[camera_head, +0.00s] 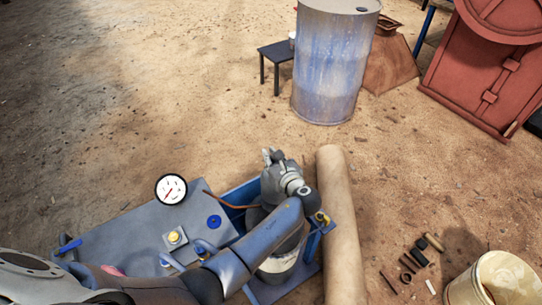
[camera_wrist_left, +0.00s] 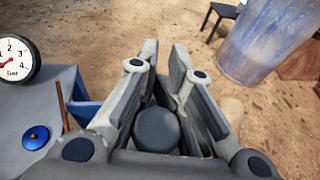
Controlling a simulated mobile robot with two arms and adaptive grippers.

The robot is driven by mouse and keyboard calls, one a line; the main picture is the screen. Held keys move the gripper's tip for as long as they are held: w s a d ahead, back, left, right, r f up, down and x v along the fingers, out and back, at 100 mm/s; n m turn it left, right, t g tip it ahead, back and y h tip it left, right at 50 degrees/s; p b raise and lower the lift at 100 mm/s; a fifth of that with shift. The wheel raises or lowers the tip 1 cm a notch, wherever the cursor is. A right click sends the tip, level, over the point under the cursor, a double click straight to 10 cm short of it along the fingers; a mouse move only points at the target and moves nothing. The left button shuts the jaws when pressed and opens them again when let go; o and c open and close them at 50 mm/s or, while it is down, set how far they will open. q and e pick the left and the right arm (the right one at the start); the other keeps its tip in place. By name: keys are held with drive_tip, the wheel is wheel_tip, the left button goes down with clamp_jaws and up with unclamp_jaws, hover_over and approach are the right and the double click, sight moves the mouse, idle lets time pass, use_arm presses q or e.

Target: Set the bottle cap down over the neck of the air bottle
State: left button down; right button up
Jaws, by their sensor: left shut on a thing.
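My left gripper (camera_head: 268,153) is over the blue frame at the right end of the grey bench. In the left wrist view, its two fingers (camera_wrist_left: 166,75) stand on either side of a round dark grey piece, which I take to be the bottle cap (camera_wrist_left: 157,129). The gripper is shut on it. A pale grey cylinder (camera_head: 279,267) stands in the blue frame under my left arm, partly hidden; I cannot tell if it is the air bottle. The bottle's neck does not show. My right gripper is out of view.
The grey bench (camera_head: 120,236) carries a round gauge (camera_head: 171,189), a blue knob (camera_head: 214,221) and a yellow button (camera_head: 174,236). An orange hose (camera_head: 230,205) runs to the blue frame (camera_head: 240,194). A tan pipe (camera_head: 341,225) lies close on the right. A blue drum (camera_head: 331,70) stands behind.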

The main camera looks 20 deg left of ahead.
use_arm(q)
drive_tip(key=shift+f+b, duration=1.1)
drive_tip(key=shift+f, duration=1.05)
drive_tip(key=c, duration=1.3)
unclamp_jaws()
drive_tip(key=shift+c, duration=0.2)
drive_tip(key=shift+f, duration=0.1)
drive_tip(key=shift+s, duration=0.1)
drive_tip(key=v, duration=1.2)
